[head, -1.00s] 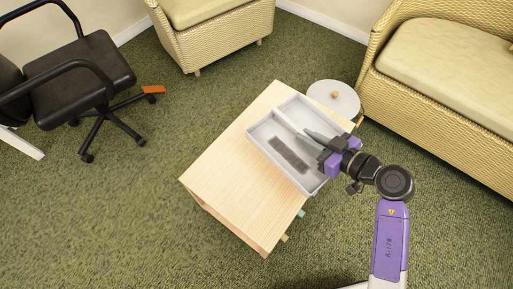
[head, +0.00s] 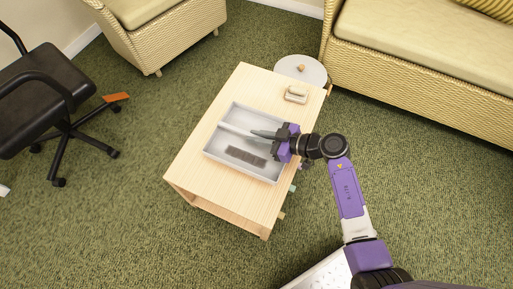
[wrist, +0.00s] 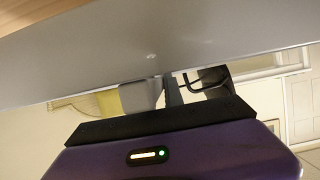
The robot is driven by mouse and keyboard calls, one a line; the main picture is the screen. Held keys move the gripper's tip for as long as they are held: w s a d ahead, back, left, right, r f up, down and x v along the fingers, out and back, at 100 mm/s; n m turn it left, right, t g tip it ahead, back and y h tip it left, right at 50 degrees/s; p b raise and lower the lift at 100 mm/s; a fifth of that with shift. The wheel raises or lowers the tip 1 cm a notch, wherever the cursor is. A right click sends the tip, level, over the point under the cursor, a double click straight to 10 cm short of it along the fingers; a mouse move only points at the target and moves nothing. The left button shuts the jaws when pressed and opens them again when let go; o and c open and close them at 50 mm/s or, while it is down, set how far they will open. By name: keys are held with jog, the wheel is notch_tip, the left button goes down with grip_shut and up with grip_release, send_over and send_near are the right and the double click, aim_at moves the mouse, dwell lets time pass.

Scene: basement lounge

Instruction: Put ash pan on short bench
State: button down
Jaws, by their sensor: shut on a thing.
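The ash pan (head: 218,153) is a shallow pale grey tray with a divider and a dark ribbed strip in its near compartment. It is over the middle of the short bench (head: 197,170), a light wood low piece; I cannot tell whether it rests on the top or hangs slightly above. My gripper (head: 268,135) is shut on the pan at its right side, its grey fingers reaching over the tray. In the wrist view the pan's grey wall (wrist: 150,55) fills the upper part, close against the gripper; the fingertips are mostly hidden.
A small beige object (head: 296,94) lies on the bench's far right end. A round white table (head: 312,68) stands behind it. A wicker sofa (head: 420,75), a wicker armchair (head: 165,45) and a black office chair (head: 45,90) surround open green carpet.

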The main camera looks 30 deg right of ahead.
notch_tip(320, 180, down, 5)
jog(key=b, duration=0.2)
jog(key=shift+d+f+b, duration=0.1)
jog(key=shift+b, duration=0.25)
jog(key=shift+w, duration=0.1)
jog(key=c, duration=1.5)
grip_release()
jog(key=shift+f, duration=0.1)
jog(key=shift+o, duration=0.2)
jog(key=p+v, duration=0.4)
jog(key=v, duration=0.6)
jog(key=shift+s+d+r, duration=0.15)
jog(key=shift+s+r, duration=0.1)
jog(key=shift+s+d+r+p, duration=0.2)
jog(key=shift+s+d+p, duration=0.2)
jog(key=shift+s, duration=0.2)
